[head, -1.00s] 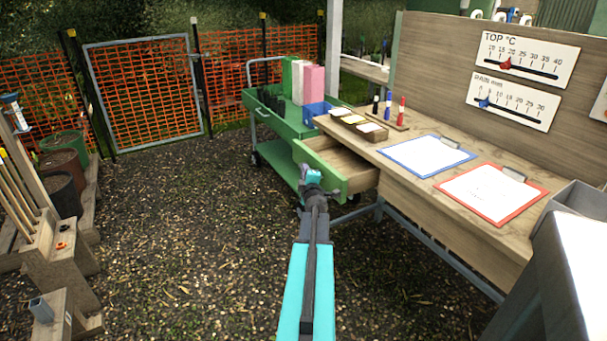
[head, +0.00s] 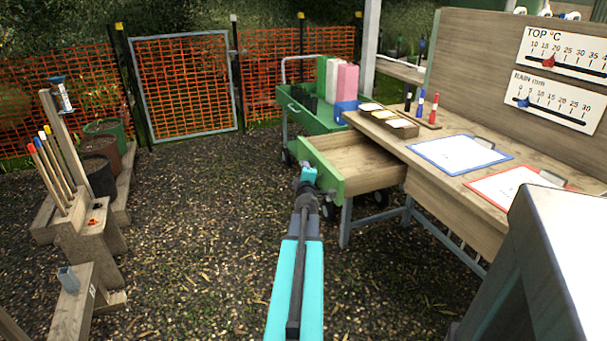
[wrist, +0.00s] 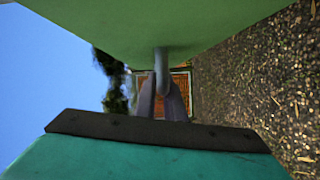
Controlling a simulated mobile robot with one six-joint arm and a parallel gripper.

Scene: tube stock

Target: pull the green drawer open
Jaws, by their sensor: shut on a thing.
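The green drawer (head: 333,182) sticks well out from under the wooden workbench, its green front facing left and its bare wooden inside showing empty. My gripper (head: 308,178) is at the outer face of that front. In the wrist view the green front (wrist: 150,28) fills the top, and a grey bar handle (wrist: 161,68) comes down from it. My gripper's fingers (wrist: 163,104) are shut on this handle. The head view hides most of the handle behind my gripper.
The workbench (head: 450,133) carries clipboards, a small tray and markers. A green cart (head: 300,112) stands behind the drawer. Planters and wooden stands (head: 85,225) line the left. The gravel between (head: 200,220) is clear.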

